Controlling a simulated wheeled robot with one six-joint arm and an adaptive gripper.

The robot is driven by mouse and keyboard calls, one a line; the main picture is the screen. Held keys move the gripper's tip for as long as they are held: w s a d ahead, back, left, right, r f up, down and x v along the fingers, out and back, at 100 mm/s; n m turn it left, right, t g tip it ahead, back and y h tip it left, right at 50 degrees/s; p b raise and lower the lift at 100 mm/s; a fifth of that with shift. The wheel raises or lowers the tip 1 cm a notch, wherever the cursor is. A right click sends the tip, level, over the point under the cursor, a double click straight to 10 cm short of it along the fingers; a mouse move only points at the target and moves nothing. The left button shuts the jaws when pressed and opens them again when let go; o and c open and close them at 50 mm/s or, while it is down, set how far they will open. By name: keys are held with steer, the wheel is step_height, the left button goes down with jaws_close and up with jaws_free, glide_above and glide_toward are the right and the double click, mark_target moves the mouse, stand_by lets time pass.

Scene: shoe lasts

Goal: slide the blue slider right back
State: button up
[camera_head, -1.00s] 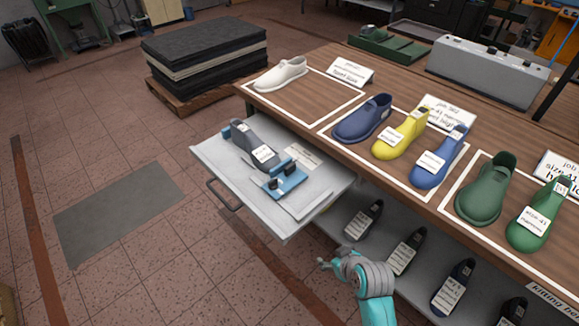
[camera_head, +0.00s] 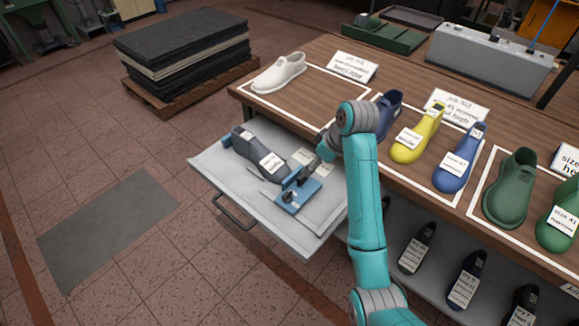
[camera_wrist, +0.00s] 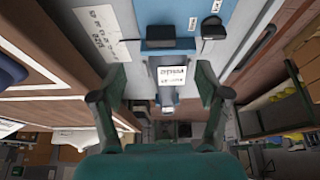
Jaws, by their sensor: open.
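The blue slider (camera_head: 298,194), with dark pads on it, stands in the open drawer (camera_head: 318,226) just beyond the near end of a dark grey shoe last (camera_head: 250,146). A smaller blue block (camera_head: 226,140) is at the last's far end. In the wrist view the slider (camera_wrist: 190,12) and its black pads show at the top, with the labelled last (camera_wrist: 172,75) below. My gripper (camera_head: 328,146) is above the drawer's right side, partly hidden by my arm. In the wrist view my gripper (camera_wrist: 160,95) is open, its fingers apart with nothing held between them.
The wooden table (camera_head: 310,90) borders the drawer on the right, with white, blue, yellow and green lasts on top. Dark lasts stand on the shelf below. A paper label (camera_head: 304,157) lies in the drawer.

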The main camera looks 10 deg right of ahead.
mark_target(303, 175)
steer(key=x, duration=1.1)
steer(key=shift+w+a+r, duration=0.15)
steer(key=shift+w+r, duration=0.05)
steer(key=shift+w, duration=0.05)
